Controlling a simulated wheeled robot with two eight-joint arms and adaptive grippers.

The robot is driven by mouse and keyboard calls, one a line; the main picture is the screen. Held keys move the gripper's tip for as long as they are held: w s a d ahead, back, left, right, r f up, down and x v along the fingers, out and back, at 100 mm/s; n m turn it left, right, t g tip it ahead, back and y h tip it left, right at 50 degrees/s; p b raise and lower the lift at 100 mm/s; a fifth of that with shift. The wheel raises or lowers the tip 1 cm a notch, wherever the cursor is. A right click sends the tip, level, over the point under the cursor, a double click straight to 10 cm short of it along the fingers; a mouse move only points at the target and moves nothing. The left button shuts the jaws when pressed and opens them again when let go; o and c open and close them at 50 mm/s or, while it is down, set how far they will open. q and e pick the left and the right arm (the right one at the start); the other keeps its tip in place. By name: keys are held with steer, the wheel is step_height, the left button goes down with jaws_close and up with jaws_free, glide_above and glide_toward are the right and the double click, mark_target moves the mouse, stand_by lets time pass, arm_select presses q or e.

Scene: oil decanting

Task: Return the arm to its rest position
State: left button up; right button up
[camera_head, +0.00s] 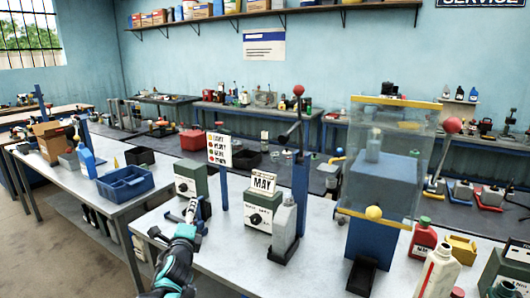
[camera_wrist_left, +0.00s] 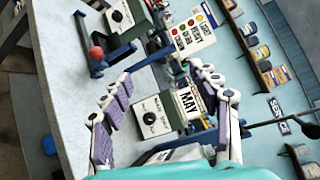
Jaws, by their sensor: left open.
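My left arm comes in from the bottom of the head view. Its left gripper (camera_head: 178,222) is above the front of the white table (camera_head: 125,232), left of the green box with a dial and the MAY sign (camera_head: 262,195). In the left wrist view the two padded fingers of the left gripper (camera_wrist_left: 163,82) are spread wide with nothing held between them. The MAY box (camera_wrist_left: 157,115) shows beyond and between them, apart from the fingers. My right gripper is not in view.
A grey bottle (camera_head: 285,230) stands right of the MAY box. Another dial box (camera_head: 190,185) stands behind the gripper. A clear-walled blue stand (camera_head: 385,190), a red bottle (camera_head: 423,240) and a white jug (camera_head: 437,272) are at right. A blue tray (camera_head: 125,184) is at left.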

arm_select(q)
steer(key=s+d+f+n+g, duration=0.1)
steer(key=s+f+n+g, duration=0.2)
steer(key=s, duration=0.8)
steer(key=s+d+f+n+g+h, duration=0.1)
steer(key=s+d+f+n+g, duration=0.1)
steer(key=s+f+n, duration=0.6)
steer(key=s+d+f+n+g+h, duration=0.1)
steer(key=s+d+f+n+g, duration=0.1)
steer(key=s+f+n+g, duration=0.3)
steer(key=s+f+n, duration=0.1)
steer(key=s+n, duration=0.3)
steer(key=s, duration=0.7)
